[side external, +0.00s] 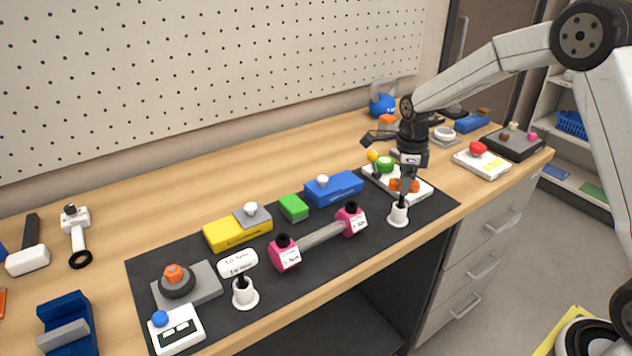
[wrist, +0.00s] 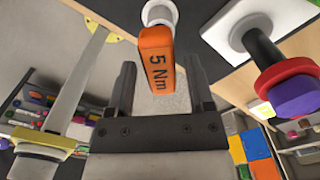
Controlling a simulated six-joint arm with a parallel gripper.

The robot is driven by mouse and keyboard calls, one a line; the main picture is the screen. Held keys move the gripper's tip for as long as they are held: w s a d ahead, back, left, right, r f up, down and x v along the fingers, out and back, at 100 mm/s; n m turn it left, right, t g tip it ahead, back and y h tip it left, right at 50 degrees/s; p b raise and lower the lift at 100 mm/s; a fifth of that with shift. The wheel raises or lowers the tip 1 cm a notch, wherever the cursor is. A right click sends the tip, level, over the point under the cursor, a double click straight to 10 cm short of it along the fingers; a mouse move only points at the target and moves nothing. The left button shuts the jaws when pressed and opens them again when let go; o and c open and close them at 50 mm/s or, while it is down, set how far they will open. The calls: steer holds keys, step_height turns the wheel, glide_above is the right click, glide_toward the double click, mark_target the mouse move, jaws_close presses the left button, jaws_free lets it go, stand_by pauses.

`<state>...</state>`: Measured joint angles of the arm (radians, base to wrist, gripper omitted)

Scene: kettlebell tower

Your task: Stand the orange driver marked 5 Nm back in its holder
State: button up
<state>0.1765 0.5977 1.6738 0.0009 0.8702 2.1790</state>
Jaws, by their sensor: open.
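The orange driver (side external: 404,185) stands upright in a white holder (side external: 399,214) at the right end of the dark mat, its dark shaft running down into the holder. In the wrist view its orange handle (wrist: 157,58), marked 5 Nm, and part of the white holder (wrist: 157,12) show. My gripper (side external: 406,176) points down over the driver. In the wrist view my gripper (wrist: 160,66) is open, with one finger on each side of the handle and a visible gap to each. The lower part of the shaft is hidden in the holder.
A white-handled driver (side external: 238,263) stands in another white holder (side external: 244,294) at the mat's front left. A pink dumbbell-like bar (side external: 320,236) lies between them. A white tray with knobs (side external: 421,192) sits close behind the orange driver. A blue block (side external: 334,190) is to its left.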

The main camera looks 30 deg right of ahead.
steer(key=shift+r, duration=3.55)
steer(key=shift+a, duration=0.1)
steer(key=s+a+f+n+t, duration=0.1)
steer(key=s+a+f+n, duration=0.2)
steer(key=s+n, duration=0.6)
steer(key=s+a+f+n+t, duration=0.1)
steer(key=s+a+f+n, duration=0.2)
steer(key=s+n, duration=0.7)
steer(key=shift+s+a+f+n+t, duration=0.3)
steer(key=shift+a+n, duration=0.85)
steer(key=shift+n, duration=2.85)
steer(key=shift+w, duration=0.15)
